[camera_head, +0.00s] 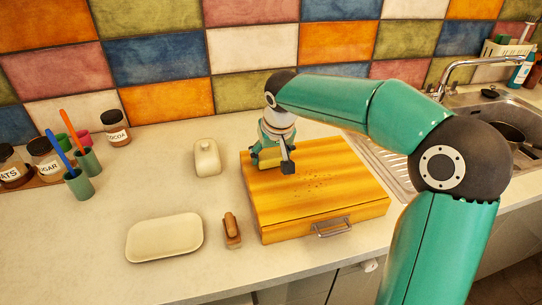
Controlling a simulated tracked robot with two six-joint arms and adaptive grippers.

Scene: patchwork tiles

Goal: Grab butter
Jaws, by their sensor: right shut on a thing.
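My right gripper (274,160) reaches down over the back left part of the wooden board box (325,200). It is shut on a yellow block that looks like the butter (299,158); the fingers hide much of it. I cannot tell whether the block touches the board. A cream lidded dish with a small knob (207,158) stands on the counter just left of the board. My left gripper is not in view.
An empty cream tray (165,238) lies at the front left, with a small brown object (232,230) beside it. Jars (115,128) and green cups (77,183) stand at the left. A sink (490,110) is at the right. The counter between is clear.

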